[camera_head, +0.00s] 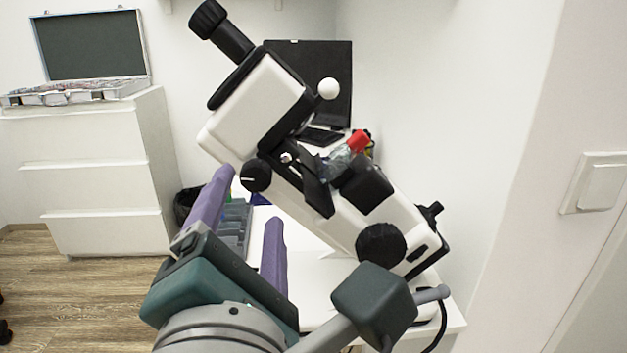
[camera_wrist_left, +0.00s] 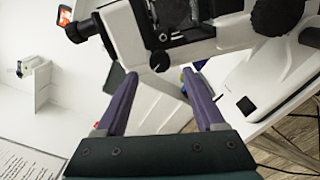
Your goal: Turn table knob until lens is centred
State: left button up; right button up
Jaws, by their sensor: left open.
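A white and black microscope-like device (camera_head: 255,105) leans across the middle of the head view, its black eyepiece at upper left. A small black knob (camera_head: 256,175) sits on its near side, and a large black knob (camera_head: 381,243) is lower right. I cannot tell which is the table knob, and no lens shows clearly. My left gripper (camera_head: 249,197) is open, its purple fingers below the small knob with nothing seen between them. In the left wrist view the fingers (camera_wrist_left: 160,75) point at the device's underside, with a small dark knob (camera_wrist_left: 159,61) between their tips.
The device stands on a white desk (camera_head: 455,322) close to the right wall. A dark monitor (camera_head: 335,75) is behind it. A grey compartment tray (camera_head: 234,228) lies behind my left fingers. A white drawer cabinet (camera_head: 90,180) with an open case (camera_head: 90,50) stands at left.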

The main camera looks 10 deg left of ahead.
pick_arm(q)
jog(key=v, duration=0.4)
jog(key=shift+s+d, duration=0.1)
jog(key=shift+s, duration=0.3)
jog(key=shift+r, duration=0.1)
